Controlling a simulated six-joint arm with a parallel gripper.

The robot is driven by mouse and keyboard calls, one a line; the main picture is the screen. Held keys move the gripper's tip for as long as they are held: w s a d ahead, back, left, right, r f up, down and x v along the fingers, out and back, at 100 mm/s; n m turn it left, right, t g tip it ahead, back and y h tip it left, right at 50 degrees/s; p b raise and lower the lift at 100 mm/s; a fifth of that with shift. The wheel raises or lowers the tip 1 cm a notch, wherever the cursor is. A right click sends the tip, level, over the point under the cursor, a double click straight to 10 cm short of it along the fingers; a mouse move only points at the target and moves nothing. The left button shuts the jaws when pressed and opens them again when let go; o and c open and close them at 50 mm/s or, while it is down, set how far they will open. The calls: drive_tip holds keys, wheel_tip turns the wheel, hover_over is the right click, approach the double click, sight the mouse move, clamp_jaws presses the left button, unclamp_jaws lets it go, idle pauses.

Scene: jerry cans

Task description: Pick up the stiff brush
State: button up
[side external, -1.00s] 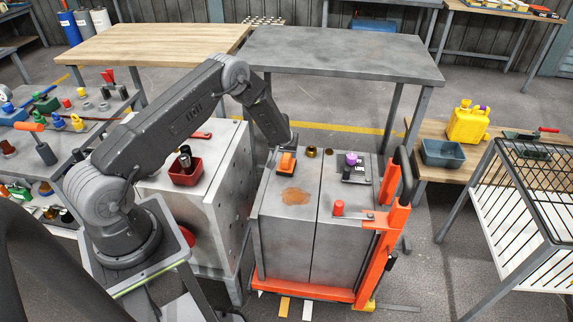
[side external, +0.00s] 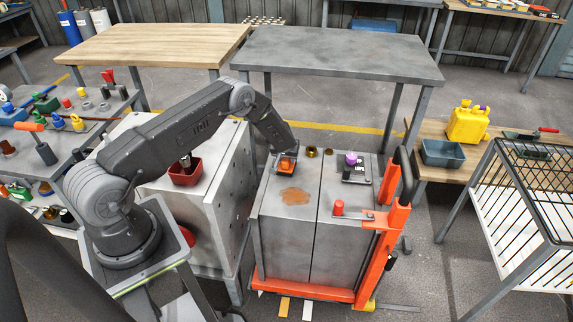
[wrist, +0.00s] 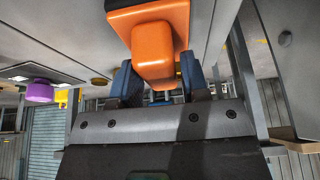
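The stiff brush, an orange block-like piece (side external: 286,168), lies on the grey metal cabinet top, left of the seam. It also shows large in the wrist view (wrist: 155,45), with a dark edge at the top of the picture. My gripper (side external: 284,157) is right over it, pointing down. In the wrist view my gripper's two blue fingers (wrist: 158,82) stand apart, one on each side of the orange piece's narrow end. They look open, with no clear grip on it. The brush's bristles are not clearly visible.
On the same cabinet stand a brass ring (side external: 311,152), a purple-capped item on a dark plate (side external: 357,171) and a red cylinder (side external: 338,207). An orange lift frame (side external: 396,218) rises at the right. A red bin (side external: 186,178) sits on the left cabinet.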

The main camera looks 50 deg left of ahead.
drive_tip(key=c, duration=0.6)
drive_tip(key=shift+r, duration=0.1)
drive_tip(key=shift+c, duration=0.2)
wheel_tip(320, 180, up, 10)
drive_tip(key=shift+f, duration=0.1)
